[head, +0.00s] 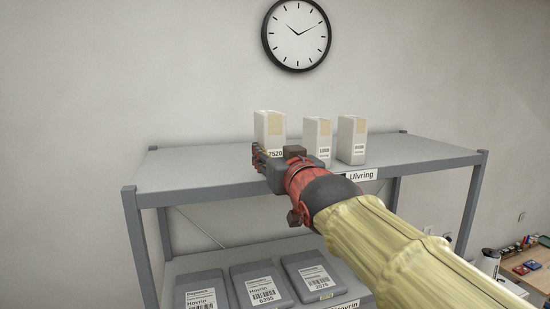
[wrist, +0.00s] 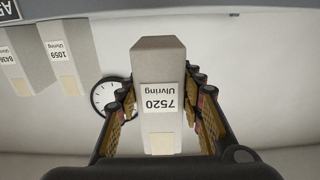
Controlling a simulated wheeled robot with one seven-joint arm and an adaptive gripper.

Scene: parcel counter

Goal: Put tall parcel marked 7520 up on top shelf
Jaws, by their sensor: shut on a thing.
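The tall parcel marked 7520 (head: 270,127) is a pale upright box at the top shelf (head: 205,170), left of two similar parcels. My gripper (head: 266,158) is at its lower front, shut on it. In the wrist view the parcel (wrist: 160,62) appears upside down between the two fingers (wrist: 160,112), with its label "7520 Ulvring" readable. The gripper hides the parcel's base in the head view, so I cannot tell whether it touches the shelf board.
Two pale parcels (head: 317,140) (head: 352,139) stand on the top shelf to the right. The shelf's left part is clear. The lower shelf holds grey Hovrin parcels (head: 258,286). A clock (head: 297,33) hangs behind. A desk with small items (head: 530,268) is at far right.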

